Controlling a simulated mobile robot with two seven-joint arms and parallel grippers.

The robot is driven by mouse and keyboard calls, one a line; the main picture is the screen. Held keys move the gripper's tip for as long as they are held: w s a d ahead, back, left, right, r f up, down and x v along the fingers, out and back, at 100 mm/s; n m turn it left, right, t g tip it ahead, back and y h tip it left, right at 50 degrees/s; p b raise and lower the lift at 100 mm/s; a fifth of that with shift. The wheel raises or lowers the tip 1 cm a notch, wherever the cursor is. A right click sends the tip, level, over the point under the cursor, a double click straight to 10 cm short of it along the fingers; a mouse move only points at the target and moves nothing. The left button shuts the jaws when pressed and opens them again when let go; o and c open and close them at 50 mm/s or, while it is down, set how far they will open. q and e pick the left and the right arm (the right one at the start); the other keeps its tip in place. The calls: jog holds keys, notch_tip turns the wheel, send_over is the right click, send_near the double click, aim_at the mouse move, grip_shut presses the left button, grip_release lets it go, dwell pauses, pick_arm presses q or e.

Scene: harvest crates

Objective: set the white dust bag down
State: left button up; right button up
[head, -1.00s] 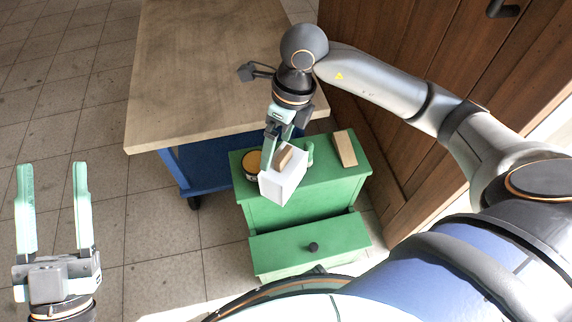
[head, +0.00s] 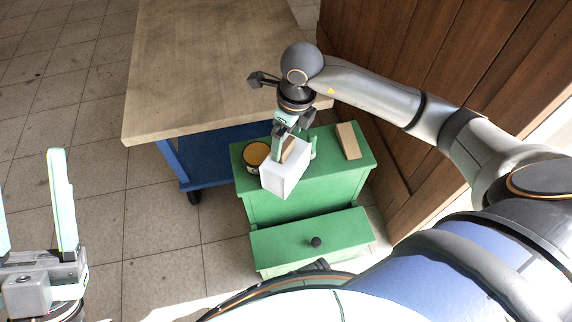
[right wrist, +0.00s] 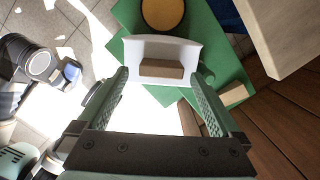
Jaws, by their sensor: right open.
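The white dust bag (head: 285,180), a boxy white body with a tan collar block, is at the front part of the green cabinet's top (head: 330,165) in the head view. In the right wrist view the bag (right wrist: 190,60) is right at my fingertips, with the tan collar between them. My right gripper (head: 287,150), also in the right wrist view (right wrist: 161,74), is open around the collar end of the bag. Whether the bag's underside rests fully on the cabinet is hidden. My left gripper (head: 32,200) is open and empty above the floor at the left.
A round orange-topped tin (head: 256,153) stands just left of the bag. A tan block (head: 348,140) lies at the right of the top. The cabinet's drawer (head: 310,242) sticks out in front. A wooden-topped blue cart (head: 205,75) is behind; a wooden door is at right.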

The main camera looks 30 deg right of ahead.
aim_at(286, 144)
jog(key=f, duration=0.2)
jog(key=f+b, duration=0.1)
jog(key=shift+w+f, duration=0.3)
jog(key=shift+f, duration=0.05)
grip_shut()
dwell(0.4)
